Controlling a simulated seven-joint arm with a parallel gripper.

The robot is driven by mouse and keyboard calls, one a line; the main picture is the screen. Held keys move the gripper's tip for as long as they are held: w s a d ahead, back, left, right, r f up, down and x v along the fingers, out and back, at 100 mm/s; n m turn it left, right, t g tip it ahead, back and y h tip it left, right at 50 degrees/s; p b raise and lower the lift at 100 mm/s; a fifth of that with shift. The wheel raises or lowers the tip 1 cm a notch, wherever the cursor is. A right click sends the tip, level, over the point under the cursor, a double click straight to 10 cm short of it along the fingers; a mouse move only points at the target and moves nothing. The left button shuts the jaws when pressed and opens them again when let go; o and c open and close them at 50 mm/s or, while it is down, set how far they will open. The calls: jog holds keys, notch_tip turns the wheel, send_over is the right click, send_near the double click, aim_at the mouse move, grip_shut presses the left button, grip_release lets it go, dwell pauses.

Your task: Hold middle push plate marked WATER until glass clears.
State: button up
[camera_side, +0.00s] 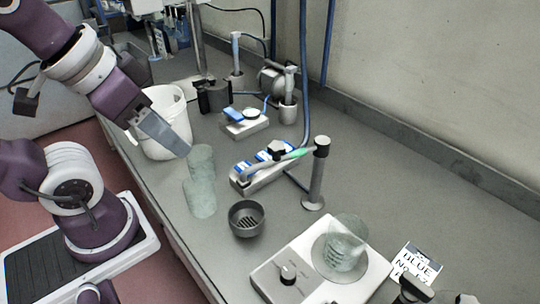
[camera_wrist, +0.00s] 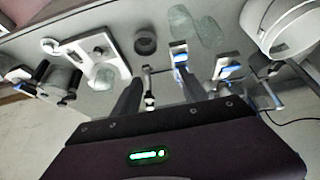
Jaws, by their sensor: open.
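A low pale block with blue-and-white push plates (camera_side: 262,170) stands mid-bench in the side view. Their lettering is too small to read, so I cannot tell which says WATER. A dark knob or part of the post's arm covers some of the block. Blue-and-white plates (camera_wrist: 180,56) also show beyond my fingers in the wrist view. Cloudy greenish glass (camera_side: 201,185) stands left of the block, and a cloudy beaker (camera_side: 346,243) sits on a white stirrer. My gripper (camera_side: 186,151) is open and empty, above the bench by the bucket; its fingers (camera_wrist: 160,84) stand apart.
A white bucket (camera_side: 166,120) is close behind my gripper. A dark grated cup (camera_side: 246,218) and a post (camera_side: 316,178) with a side arm stand near the block. Bare bench lies right of the post.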

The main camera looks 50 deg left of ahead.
jog(key=c, duration=0.3)
jog(key=w+m, duration=0.1)
jog(key=w+r+m, duration=0.1)
jog(key=w+m+g, duration=0.1)
jog(key=w, duration=0.1)
jog(key=shift+a+r, duration=0.25)
jog(key=shift+a, duration=0.05)
jog(key=c, duration=0.8)
jog(key=w+m, duration=0.1)
jog(key=w, duration=0.1)
jog(key=w+a+m+g, duration=0.1)
jog(key=w+m, duration=0.1)
jog(key=w, duration=0.1)
jog(key=w+m, duration=0.2)
jog(key=w, duration=0.1)
jog(key=shift+a+g, duration=0.3)
jog(key=shift+g, duration=0.1)
grip_shut()
jog(key=w+a+f+m+g, duration=0.2)
jog(key=w+a+f+m, duration=0.2)
jog(key=w+f+m, duration=0.3)
jog(key=w+m, duration=0.3)
jog(key=w, duration=0.2)
jog(key=shift+w+a+f+g, duration=0.2)
jog(key=shift+w+f+g, duration=0.15)
jog(key=shift+f+g, duration=0.05)
